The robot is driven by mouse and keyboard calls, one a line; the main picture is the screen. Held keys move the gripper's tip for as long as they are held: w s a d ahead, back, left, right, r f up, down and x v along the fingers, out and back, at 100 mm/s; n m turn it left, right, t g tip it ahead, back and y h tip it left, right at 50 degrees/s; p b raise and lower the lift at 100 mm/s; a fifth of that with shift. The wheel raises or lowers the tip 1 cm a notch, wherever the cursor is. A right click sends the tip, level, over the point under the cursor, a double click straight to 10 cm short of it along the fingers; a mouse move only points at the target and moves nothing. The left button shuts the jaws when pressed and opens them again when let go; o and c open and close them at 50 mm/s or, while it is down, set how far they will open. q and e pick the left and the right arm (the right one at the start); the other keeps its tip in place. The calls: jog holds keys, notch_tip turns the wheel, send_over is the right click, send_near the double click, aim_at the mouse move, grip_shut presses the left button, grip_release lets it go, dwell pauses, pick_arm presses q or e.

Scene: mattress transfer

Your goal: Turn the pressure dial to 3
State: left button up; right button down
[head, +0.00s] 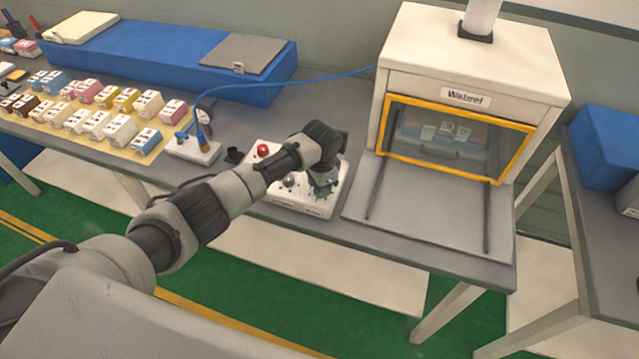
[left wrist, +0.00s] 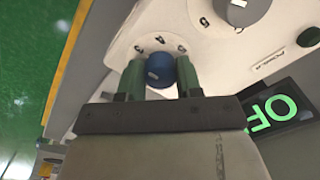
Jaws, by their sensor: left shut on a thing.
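My left gripper (head: 322,182) is over the white control box (head: 285,202) on the bench. In the left wrist view its two green fingers (left wrist: 160,76) stand on either side of a round blue dial (left wrist: 159,66) and are shut on it. The dial carries a short pale mark on its face. In the head view my arm hides the dial. My right gripper is in neither view.
A grey knob (left wrist: 243,8) and a display with green letters (left wrist: 276,112) are on the same panel. A red button (head: 263,149) is on the box. A white cabinet (head: 470,55) with a yellow-framed window stands to the right, several small cartons (head: 88,121) to the left.

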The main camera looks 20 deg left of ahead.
pick_arm(q)
jog(key=shift+r, duration=0.1)
dwell(0.3)
jog(key=o, duration=0.9)
notch_tip(320, 180, up, 11)
jog(key=shift+s+d+f+b, duration=0.1)
jog(key=shift+s+d+b, duration=0.05)
jog(key=shift+b, duration=0.65)
